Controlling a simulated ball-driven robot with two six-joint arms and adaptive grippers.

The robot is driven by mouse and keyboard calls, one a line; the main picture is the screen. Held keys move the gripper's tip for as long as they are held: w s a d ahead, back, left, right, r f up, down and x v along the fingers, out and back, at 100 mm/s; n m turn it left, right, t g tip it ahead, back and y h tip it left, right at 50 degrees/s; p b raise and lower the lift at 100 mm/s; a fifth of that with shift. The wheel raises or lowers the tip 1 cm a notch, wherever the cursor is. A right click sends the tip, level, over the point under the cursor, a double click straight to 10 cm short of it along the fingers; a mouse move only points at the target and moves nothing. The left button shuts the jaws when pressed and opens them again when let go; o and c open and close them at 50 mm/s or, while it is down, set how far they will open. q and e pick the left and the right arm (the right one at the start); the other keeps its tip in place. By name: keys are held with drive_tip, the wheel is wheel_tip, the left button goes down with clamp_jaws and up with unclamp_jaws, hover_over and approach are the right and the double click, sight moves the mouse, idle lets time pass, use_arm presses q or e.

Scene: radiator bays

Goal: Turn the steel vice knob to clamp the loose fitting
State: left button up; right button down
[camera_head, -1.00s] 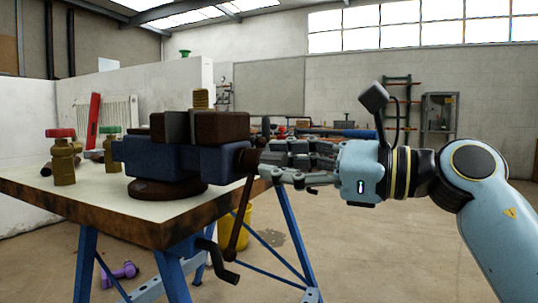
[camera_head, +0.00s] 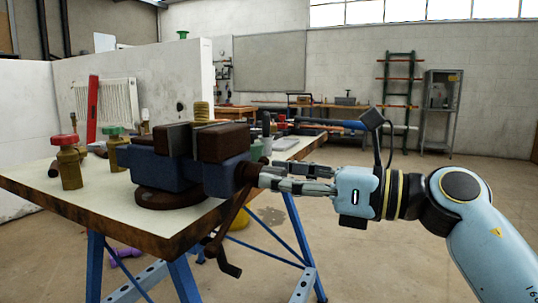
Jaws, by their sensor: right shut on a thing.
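The blue vice (camera_head: 160,170) with dark brown jaws stands on a round brown base on the bench. A brass-coloured threaded fitting (camera_head: 201,112) sticks up at the jaws; its lower part is hidden, so I cannot tell how tightly it sits. The vice knob (camera_head: 246,173) is at the right end of the screw, with a dark bar (camera_head: 228,222) slanting down to the left from it. My right gripper (camera_head: 264,178) comes in from the right, fingers close together, shut on the knob and partly hiding it. My left gripper is out of view.
The bench top (camera_head: 110,205) has blue trestle legs. Brass valves with a red cap (camera_head: 69,165) and a green cap (camera_head: 114,150) stand left of the vice. A crank (camera_head: 222,258) hangs below the bench edge. Purple dumbbells (camera_head: 125,255) lie on the floor.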

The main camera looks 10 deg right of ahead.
drive_tip(key=m+p, duration=0.2)
drive_tip(key=p, duration=0.1)
drive_tip(key=shift+r+m, duration=0.2)
drive_tip(key=shift+m, duration=0.1)
drive_tip(key=m+p, duration=0.9)
drive_tip(key=p, duration=0.2)
drive_tip(key=shift+f, duration=0.15)
drive_tip(key=shift+f+m+p, duration=0.15)
drive_tip(key=shift+m+p, duration=0.4)
drive_tip(key=shift+m, duration=0.05)
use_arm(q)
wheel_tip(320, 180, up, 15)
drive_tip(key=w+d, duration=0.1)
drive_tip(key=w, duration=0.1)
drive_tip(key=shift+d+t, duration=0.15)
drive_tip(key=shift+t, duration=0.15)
use_arm(e)
drive_tip(key=shift+f, duration=0.1)
drive_tip(key=c, duration=1.4)
unclamp_jaws()
drive_tip(key=shift+c, duration=0.2)
drive_tip(key=shift+o, duration=1.4)
drive_tip(key=shift+d, duration=0.2)
